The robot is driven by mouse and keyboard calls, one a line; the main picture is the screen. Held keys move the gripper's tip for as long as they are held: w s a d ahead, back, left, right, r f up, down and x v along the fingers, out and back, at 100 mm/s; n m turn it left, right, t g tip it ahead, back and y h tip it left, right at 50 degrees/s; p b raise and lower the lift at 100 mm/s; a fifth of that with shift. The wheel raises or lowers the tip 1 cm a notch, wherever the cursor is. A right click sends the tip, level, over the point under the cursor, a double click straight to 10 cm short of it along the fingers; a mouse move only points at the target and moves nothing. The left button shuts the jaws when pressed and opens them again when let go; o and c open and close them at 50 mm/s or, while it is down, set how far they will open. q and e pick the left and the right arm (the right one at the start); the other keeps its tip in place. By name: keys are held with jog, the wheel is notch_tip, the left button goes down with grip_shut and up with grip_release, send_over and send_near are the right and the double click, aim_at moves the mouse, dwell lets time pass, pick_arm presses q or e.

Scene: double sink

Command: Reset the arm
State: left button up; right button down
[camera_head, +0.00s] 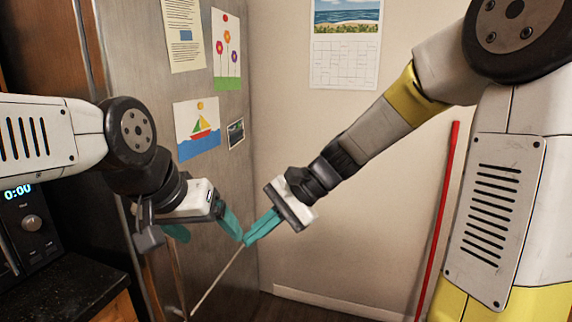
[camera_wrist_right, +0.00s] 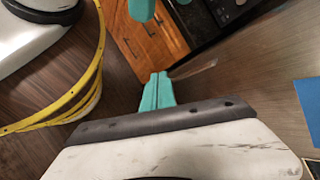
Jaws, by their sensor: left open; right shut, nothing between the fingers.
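My left gripper (camera_head: 205,232) comes in from the left in front of the steel fridge, its teal fingers spread apart with nothing between them. My right gripper (camera_head: 248,241) reaches down and left from the right side. Its teal fingers are pressed together and empty, which also shows in the right wrist view (camera_wrist_right: 157,78). In the head view the right fingertips appear very close to one left finger; I cannot tell whether they touch. One teal left finger (camera_wrist_right: 141,10) shows at the top of the right wrist view.
The steel fridge (camera_head: 130,60) with papers stands behind my left gripper. A microwave (camera_head: 30,225) and dark counter (camera_head: 65,285) are at the left. A red pole (camera_head: 440,220) stands near the wall at right. A calendar (camera_head: 345,60) hangs on the wall.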

jog(key=s+d+r+n+t+h, duration=0.3)
jog(key=d, duration=0.7)
jog(key=s+d+r+n+t+h, duration=0.3)
jog(key=s+d+t+h, duration=0.1)
jog(key=d, duration=0.7)
jog(key=shift+s+n+t, duration=0.3)
